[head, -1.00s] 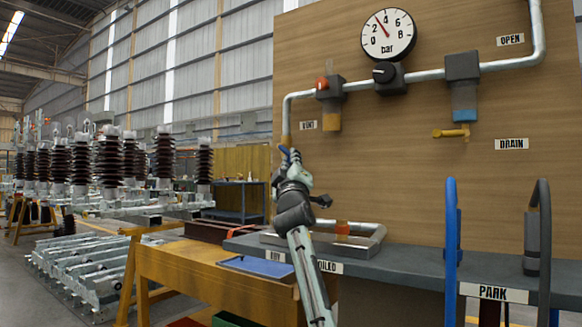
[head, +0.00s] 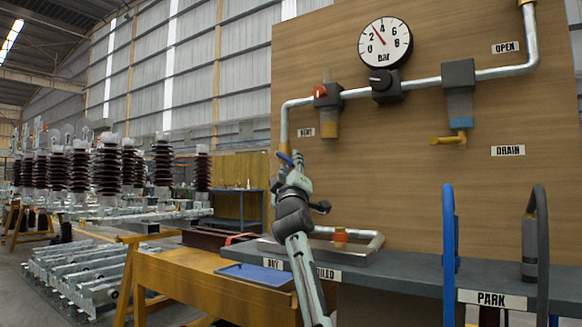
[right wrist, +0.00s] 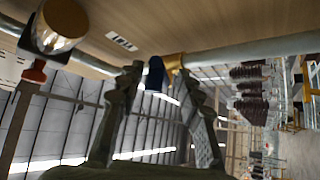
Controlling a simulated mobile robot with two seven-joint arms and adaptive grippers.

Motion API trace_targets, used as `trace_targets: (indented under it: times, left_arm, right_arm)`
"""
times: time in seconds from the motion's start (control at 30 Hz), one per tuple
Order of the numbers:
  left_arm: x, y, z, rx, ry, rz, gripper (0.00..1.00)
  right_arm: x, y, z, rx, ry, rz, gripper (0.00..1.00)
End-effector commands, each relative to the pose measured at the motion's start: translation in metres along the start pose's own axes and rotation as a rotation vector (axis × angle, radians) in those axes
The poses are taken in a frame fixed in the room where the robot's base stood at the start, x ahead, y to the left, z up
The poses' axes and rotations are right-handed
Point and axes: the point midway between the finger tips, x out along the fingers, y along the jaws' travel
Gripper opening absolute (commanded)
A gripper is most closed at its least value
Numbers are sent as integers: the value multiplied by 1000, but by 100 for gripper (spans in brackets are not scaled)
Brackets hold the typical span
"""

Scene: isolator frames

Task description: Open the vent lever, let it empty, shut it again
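The vent lever is a small blue handle (head: 298,158) on a brass valve at the lower end of the left downpipe, beside the VENT label (head: 306,132). My right gripper (head: 291,168) is at the lever and partly hides it. In the right wrist view the blue lever (right wrist: 155,75) stands between the two spread fingertips, nearer the left finger, with the brass valve (right wrist: 173,64) just behind. A gap shows toward the right finger. The gauge (head: 385,43) needle points between 2 and 4 bar. My left gripper is out of view.
The pipe carries a filter with a red knob (head: 319,91), a regulator (head: 386,84) and a drain bowl with a yellow tap (head: 449,138). Below are a grey shelf (head: 400,271), a tray with a red-orange fitting, and a blue upright hoop (head: 449,245) beside a dark one.

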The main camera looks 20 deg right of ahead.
Motion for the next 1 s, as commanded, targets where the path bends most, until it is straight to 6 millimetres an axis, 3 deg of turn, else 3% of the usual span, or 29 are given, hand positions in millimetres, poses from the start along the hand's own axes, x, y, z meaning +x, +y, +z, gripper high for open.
trace_targets:
  times: [0.23,0.5,0.7,1.0]
  left_arm:
    - [0,0,-1,0,2,1,0]
    - [0,0,0,0,1,0,0]
    - [0,0,0,0,1,0,0]
    - [0,0,0,0,1,0,0]
  right_arm:
    - [-20,-3,1,-2,-1,-2,36]
    - [-78,-2,1,0,0,-1,36]
    - [-109,0,1,0,0,0,36]
    - [-120,0,1,-1,-1,0,36]
